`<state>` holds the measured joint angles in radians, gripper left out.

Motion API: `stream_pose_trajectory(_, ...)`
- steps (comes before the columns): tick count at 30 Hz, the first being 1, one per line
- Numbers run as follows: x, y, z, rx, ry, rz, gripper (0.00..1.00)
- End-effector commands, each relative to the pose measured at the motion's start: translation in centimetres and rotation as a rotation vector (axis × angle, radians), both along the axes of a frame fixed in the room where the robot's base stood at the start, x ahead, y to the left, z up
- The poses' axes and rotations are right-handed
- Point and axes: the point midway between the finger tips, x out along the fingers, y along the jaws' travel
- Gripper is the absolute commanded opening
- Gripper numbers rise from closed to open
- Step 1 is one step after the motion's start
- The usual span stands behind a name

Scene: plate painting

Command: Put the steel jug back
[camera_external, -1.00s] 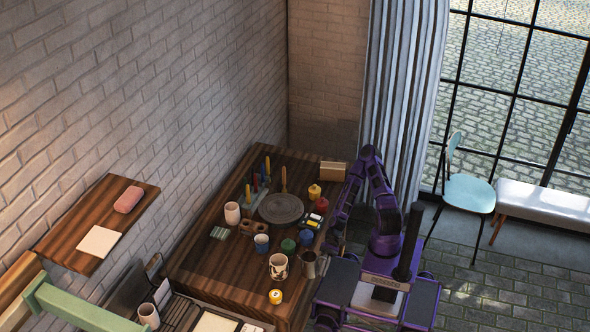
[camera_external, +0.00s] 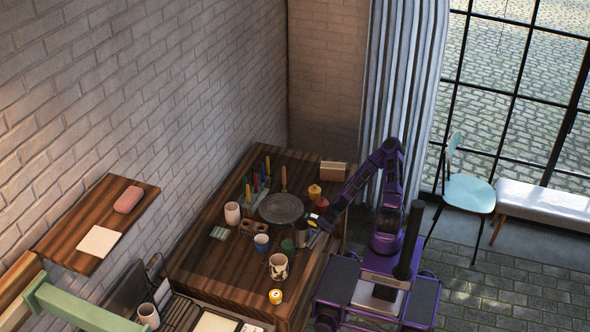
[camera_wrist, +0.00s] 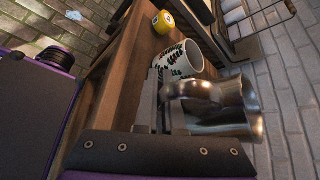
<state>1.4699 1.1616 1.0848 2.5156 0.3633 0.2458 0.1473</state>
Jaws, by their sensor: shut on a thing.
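The steel jug (camera_external: 301,239) is over the right part of the wooden table (camera_external: 215,262) in the external view, among the paint pots. It fills the right of the wrist view (camera_wrist: 225,105), lying sideways in that picture. My gripper (camera_wrist: 165,125) is shut on the jug, at its handle side. In the external view my gripper (camera_external: 315,230) is small and partly hidden against the arm and the things beside it. I cannot tell whether the jug's base touches the table.
A patterned mug (camera_external: 278,266) and a yellow pot (camera_external: 275,296) stand near the table's front. A green pot (camera_external: 288,246) and a blue cup (camera_external: 261,242) are left of the jug. A grey round plate (camera_external: 281,208) lies behind. A red pot (camera_external: 322,204) stands right of it.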

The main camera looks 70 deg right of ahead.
Motion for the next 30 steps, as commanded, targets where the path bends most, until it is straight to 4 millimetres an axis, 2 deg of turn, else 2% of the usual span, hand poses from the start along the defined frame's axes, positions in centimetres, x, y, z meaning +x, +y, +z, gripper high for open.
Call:
stream_pose_trajectory(3, 1.5, -1.4, 1.1, -0.002, -0.003, -0.044, 0.0)
stream_pose_trajectory(8, 4.7, -1.9, 0.8, 0.002, -0.002, -0.082, 0.0)
stream_pose_trajectory(14, 10.0, -2.2, 0.6, 0.004, -0.001, -0.145, 0.0)
stream_pose_trajectory(22, 19.1, -0.1, 0.2, 0.004, 0.0, -0.243, 0.0)
stream_pose_trajectory(30, 25.2, 4.5, -0.8, 0.007, 0.003, -0.305, 0.0)
